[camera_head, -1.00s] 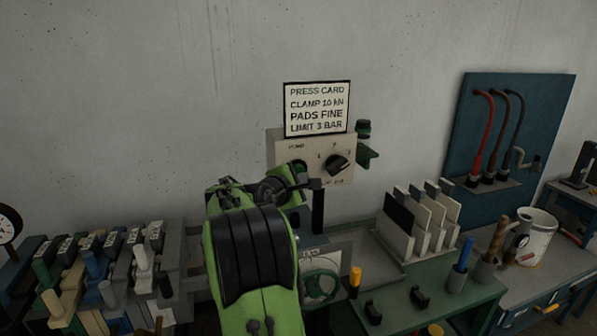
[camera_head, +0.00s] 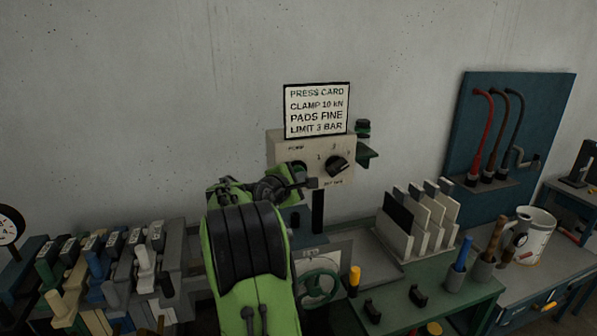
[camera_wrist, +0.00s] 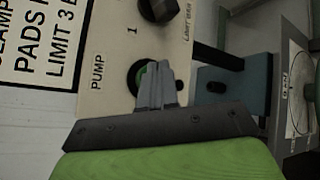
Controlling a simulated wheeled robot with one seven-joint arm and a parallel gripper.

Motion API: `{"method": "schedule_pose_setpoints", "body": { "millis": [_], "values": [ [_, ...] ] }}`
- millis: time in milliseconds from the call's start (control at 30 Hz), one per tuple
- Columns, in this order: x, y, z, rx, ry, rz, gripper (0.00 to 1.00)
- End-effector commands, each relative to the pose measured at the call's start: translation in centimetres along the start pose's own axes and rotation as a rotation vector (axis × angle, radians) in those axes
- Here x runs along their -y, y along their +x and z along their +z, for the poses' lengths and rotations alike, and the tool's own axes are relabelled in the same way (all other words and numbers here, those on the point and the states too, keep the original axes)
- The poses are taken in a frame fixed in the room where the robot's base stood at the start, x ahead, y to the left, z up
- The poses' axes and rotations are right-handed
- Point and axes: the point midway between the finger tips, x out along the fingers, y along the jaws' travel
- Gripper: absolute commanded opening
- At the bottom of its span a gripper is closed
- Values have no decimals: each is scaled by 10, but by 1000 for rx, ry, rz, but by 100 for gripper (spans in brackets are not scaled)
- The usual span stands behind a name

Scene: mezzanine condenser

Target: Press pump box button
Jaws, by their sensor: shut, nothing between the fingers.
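The pump box (camera_head: 308,148) is a cream box on the wall below a white card. In the wrist view its face (camera_wrist: 110,50) reads PUMP. Beside that word is a green button (camera_wrist: 138,80) in a dark round collar, partly hidden by my fingers. My gripper (camera_wrist: 153,70) is shut and empty, its fingertips overlapping the button's right side in this view. I cannot tell whether they touch it. In the head view my gripper (camera_head: 302,184) is at the lower left of the box. A black selector knob (camera_head: 338,164) is on the box's right half.
A press card (camera_head: 317,110) is above the box, and a dark green bracket (camera_head: 367,153) is at its right. Below are a green handwheel (camera_head: 318,286) and a rack of upright plates (camera_head: 423,222). Several lever-like blocks (camera_head: 105,255) stand at the left.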

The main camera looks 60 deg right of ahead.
Motion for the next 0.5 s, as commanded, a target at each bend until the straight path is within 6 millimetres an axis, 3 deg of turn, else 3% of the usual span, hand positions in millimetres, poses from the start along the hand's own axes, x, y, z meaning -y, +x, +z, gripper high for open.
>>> {"method": "schedule_pose_setpoints", "body": {
  "millis": [500],
  "values": [
    [-4,4,-3,-1,0,1,0]
  ]
}}
